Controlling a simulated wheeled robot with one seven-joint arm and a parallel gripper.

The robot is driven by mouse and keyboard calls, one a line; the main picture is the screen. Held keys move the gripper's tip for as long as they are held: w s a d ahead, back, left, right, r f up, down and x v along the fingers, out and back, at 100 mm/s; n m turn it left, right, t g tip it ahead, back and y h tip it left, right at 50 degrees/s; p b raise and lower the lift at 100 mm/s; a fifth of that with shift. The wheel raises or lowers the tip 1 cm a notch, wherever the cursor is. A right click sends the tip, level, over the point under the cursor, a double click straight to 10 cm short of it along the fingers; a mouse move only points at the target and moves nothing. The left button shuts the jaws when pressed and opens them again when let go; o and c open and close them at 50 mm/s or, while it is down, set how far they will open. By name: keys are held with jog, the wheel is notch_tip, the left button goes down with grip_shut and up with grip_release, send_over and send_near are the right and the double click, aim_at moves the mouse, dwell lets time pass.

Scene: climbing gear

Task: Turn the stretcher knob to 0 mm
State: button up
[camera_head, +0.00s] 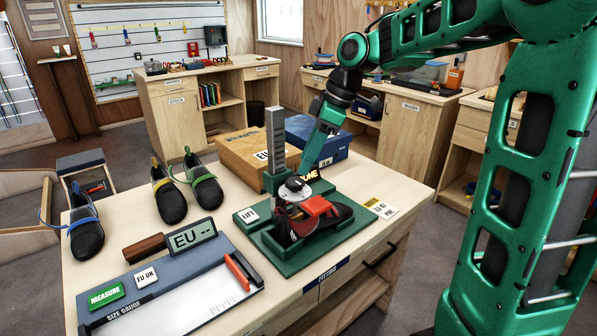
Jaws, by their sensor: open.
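The shoe stretcher stands on the workbench with a green base (290,262), a tall grey column (275,140) and a dark shoe (325,222) with a red part (319,206) on top. A round silver and black knob (295,188) sits above the shoe, beside the column. My gripper (304,176) is open, pointing down just above and to the right of the knob. I cannot tell whether its fingers touch the knob. Any scale or reading on the knob is too small to read. A "LIFT" button (249,215) is on the left of the base.
A size gauge (165,285) lies at the front left, with a display (190,238). Several climbing shoes (170,200) stand at the left. A cardboard box (255,153) and a blue box (318,140) are behind the stretcher. A card (381,208) lies to its right.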

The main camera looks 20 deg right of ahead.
jog(key=v, duration=0.5)
dwell(0.4)
jog(key=s+d+f+m+h, duration=0.1)
jog(key=s+d+f+m, duration=0.3)
jog(key=s, duration=0.6)
jog(key=s+d+f+m+g+h, duration=0.1)
jog(key=s+d+f+m, duration=0.3)
jog(key=s+f+m, duration=0.2)
jog(key=s+d+f+m+g+h, duration=0.1)
jog(key=s+d+f+m, duration=0.3)
jog(key=s+m, duration=0.5)
jog(key=s+d, duration=0.1)
jog(key=s, duration=0.3)
jog(key=shift+s+f+h, duration=0.35)
jog(key=shift+f+h, duration=0.05)
